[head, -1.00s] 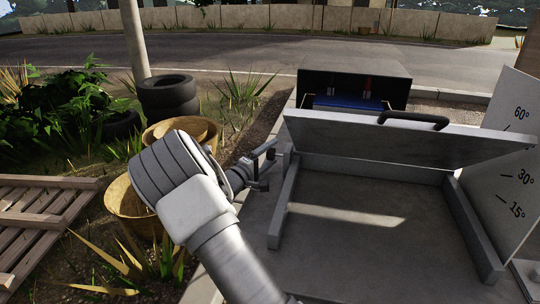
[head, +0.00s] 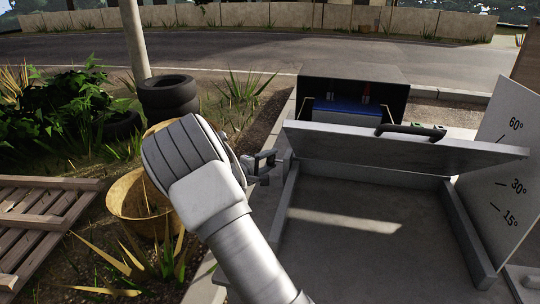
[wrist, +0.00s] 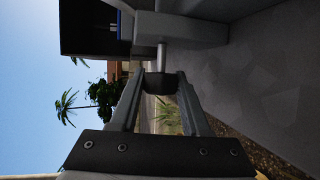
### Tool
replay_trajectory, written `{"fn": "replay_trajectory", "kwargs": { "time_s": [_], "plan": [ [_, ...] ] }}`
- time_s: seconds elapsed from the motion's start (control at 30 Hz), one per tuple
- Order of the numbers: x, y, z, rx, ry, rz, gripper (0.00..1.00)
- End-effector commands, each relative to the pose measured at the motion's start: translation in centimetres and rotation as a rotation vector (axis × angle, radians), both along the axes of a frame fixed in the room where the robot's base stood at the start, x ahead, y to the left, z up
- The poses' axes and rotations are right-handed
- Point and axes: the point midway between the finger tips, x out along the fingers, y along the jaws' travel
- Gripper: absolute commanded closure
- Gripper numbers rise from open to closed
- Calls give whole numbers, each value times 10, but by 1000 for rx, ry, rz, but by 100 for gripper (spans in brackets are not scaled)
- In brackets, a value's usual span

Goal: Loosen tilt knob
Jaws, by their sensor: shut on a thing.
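In the wrist view, my gripper (wrist: 161,92) is shut on the black tilt knob (wrist: 161,84), one finger on each side. A pale shaft (wrist: 162,56) runs from the knob to the grey frame. In the head view, my gripper (head: 264,160) is at the left side of the tilting panel's frame, partly behind my arm. I cannot make out the knob there. The grey panel (head: 400,148) is tilted up, with a black handle (head: 414,130) on its upper edge.
The angle board (head: 500,180) marked 15°, 30° and 60° stands at the right. A dark box (head: 375,82) with a blue inside is behind the panel. Baskets (head: 136,215), stacked tyres (head: 168,97) and a wooden pallet (head: 40,215) lie at the left.

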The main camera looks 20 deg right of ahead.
Motion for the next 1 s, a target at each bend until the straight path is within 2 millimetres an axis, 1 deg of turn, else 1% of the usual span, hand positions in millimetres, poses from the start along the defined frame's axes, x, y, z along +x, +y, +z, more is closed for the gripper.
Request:
{"fn": "replay_trajectory", "kwargs": {
  "time_s": [0.33, 0.37, 0.5, 0.83, 0.93, 1.0],
  "plan": [
    [0, 0, -1, 12, 15, -1, 100],
    [0, 0, -1, 12, 15, -1, 50],
    [0, 0, -1, 11, 14, -1, 25],
    [-1, 2, 0, 10, 14, 1, 24],
    [-4, 9, 2, 11, 13, 3, 24],
    [-10, 18, 5, 11, 13, 3, 24]
  ]
}}
